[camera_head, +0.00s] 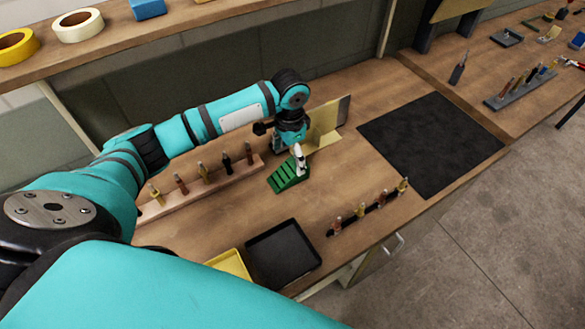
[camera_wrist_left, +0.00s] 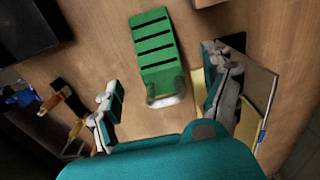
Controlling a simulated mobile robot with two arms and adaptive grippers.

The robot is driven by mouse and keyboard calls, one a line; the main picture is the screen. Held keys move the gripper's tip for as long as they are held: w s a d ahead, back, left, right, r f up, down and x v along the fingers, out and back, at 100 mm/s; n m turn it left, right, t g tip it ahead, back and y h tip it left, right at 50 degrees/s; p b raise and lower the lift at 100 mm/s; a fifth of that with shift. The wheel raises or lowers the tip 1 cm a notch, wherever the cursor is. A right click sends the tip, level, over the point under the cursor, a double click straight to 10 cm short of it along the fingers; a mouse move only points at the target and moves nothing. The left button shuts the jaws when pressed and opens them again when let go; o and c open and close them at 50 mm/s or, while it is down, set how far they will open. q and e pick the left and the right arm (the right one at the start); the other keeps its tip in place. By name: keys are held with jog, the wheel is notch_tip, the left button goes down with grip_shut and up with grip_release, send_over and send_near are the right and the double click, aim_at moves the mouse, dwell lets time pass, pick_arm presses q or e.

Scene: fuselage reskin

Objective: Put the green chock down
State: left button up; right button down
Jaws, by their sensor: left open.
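The green chock (camera_head: 289,175), a ridged wedge with dark slots, rests on the wooden workbench (camera_head: 350,190) below my left gripper (camera_head: 297,158). In the left wrist view the chock (camera_wrist_left: 156,50) lies ahead of the two spread fingers of my left gripper (camera_wrist_left: 168,105). The fingers are open with bare wood showing on both sides of the chock, and neither finger touches it in that view. A pale rounded end shows at the chock's near side. My right gripper is not in view.
A yellowish angled plate (camera_head: 325,125) stands just behind my left gripper. A wooden rack of tools (camera_head: 205,183) lies to the left, a dark tool strip (camera_head: 368,208) to the right. A black tray (camera_head: 283,254) and yellow tray (camera_head: 230,264) sit in front. A black mat (camera_head: 432,143) lies right.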

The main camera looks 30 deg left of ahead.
aim_at(292, 165)
pick_arm(q)
jog(key=shift+w+d+f+p, duration=0.1)
jog(key=shift+f+p, duration=0.35)
jog(key=shift+f, duration=1)
jog(key=shift+w+d+f+p, duration=0.1)
jog(key=shift+f+p, duration=0.35)
jog(key=shift+f, duration=1)
jog(key=c, duration=1.5)
jog(key=shift+r, duration=0.15)
jog(key=shift+c, duration=0.9)
